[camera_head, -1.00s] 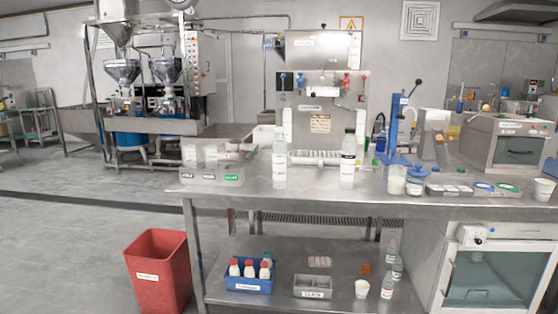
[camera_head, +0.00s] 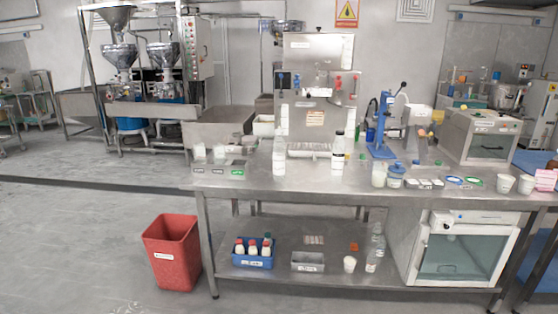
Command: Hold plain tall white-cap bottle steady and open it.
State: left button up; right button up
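Two tall bottles stand upright near the front of the steel table (camera_head: 300,181). The left one is a plain tall bottle with a white cap (camera_head: 279,156). Neither of my grippers shows in the view.
Left of the bottles are small containers with a green label (camera_head: 237,172). A blue press stand (camera_head: 381,140), jars and white cups (camera_head: 505,183) stand to the right. A filling machine (camera_head: 318,90) is behind. A red bin (camera_head: 172,251) stands on the floor at the left.

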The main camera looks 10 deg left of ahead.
aim_at(279, 145)
jog(key=i+j+z, duration=0.2)
jog(key=i+j, duration=0.45)
jog(key=i+j+z, duration=0.2)
jog(key=i+j, duration=0.35)
jog(key=j, duration=0.25)
